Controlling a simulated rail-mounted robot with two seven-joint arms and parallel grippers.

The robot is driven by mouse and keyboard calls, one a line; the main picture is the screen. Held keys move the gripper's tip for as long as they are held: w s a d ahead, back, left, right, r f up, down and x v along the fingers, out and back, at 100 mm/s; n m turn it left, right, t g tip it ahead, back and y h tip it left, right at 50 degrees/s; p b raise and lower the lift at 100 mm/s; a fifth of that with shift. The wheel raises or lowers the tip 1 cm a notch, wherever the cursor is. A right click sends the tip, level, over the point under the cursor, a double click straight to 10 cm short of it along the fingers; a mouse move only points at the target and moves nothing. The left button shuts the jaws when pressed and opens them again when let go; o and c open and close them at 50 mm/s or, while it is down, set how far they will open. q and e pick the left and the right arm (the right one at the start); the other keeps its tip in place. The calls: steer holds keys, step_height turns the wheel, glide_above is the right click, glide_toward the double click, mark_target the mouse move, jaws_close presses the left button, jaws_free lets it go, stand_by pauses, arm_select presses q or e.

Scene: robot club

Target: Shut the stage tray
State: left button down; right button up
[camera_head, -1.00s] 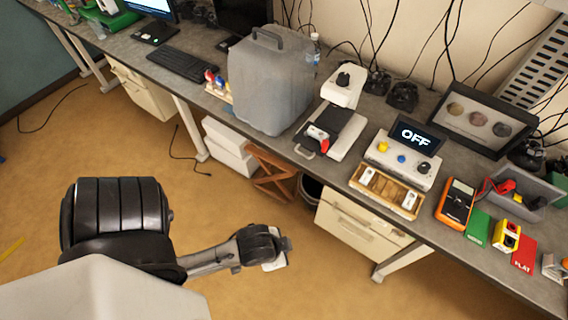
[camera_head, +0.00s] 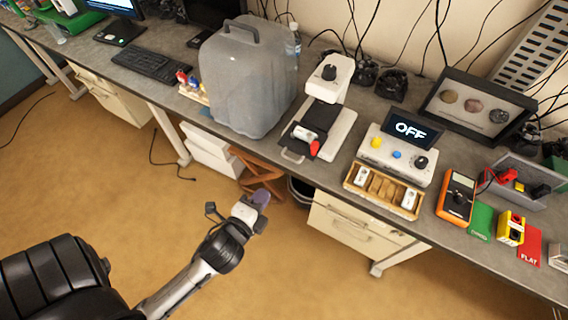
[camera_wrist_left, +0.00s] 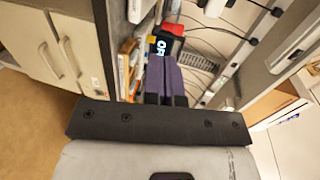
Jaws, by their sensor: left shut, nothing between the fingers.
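The stage tray (camera_head: 292,155) is at the front of a white instrument with a black stage (camera_head: 318,116) on the bench. Its loop handle sticks out towards the bench's front edge, so the tray appears pulled out. A small white, black and red item (camera_head: 306,141) lies on it. My left gripper (camera_head: 261,197) is shut and empty, in front of the bench, below and left of the tray and apart from it. Its purple fingers (camera_wrist_left: 165,80) are together in the left wrist view. My right gripper is not in view.
A big grey cover (camera_head: 245,85) stands left of the instrument. Right of it are a control box with an OFF display (camera_head: 408,132), a wooden tray (camera_head: 353,183) and an orange multimeter (camera_head: 456,197). White drawers (camera_head: 350,226) are under the bench. The floor in front is clear.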

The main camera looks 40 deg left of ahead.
arm_select(q)
steer(key=p+x, duration=0.1)
steer(key=x, duration=1.2)
steer(key=shift+a, duration=0.1)
